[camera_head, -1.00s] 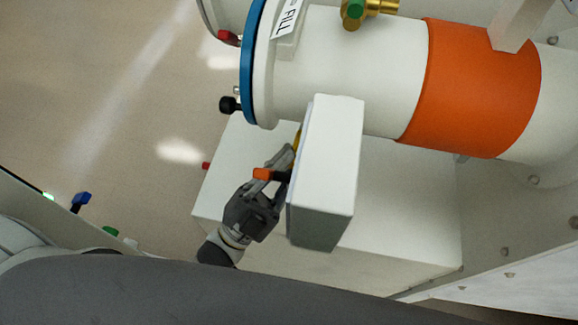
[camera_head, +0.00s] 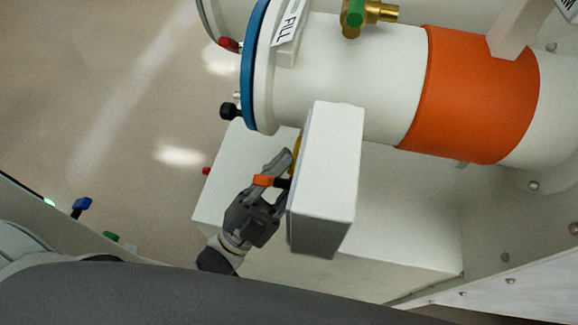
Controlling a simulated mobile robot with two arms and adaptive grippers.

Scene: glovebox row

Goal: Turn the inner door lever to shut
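The inner door lever (camera_head: 264,181) shows as an orange tip on a short dark stem that reaches the left side of a white box (camera_head: 330,165) below the large white cylinder. My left gripper (camera_head: 281,174) is at the lever, its grey fingers pointing up and right toward the box. The orange tip overlaps the gripper in this view. I cannot tell whether the fingers press on the lever or only lie around it. The far fingertips are close to the box and a yellow part (camera_head: 296,147) beside it. My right gripper is not in view.
The white cylinder (camera_head: 345,75) has a blue ring (camera_head: 254,70), an orange band (camera_head: 468,95), a FILL label (camera_head: 289,22) and a brass valve with a green handle (camera_head: 355,13). A black knob (camera_head: 230,111) stands out near the ring. Open floor (camera_head: 120,130) lies to the left.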

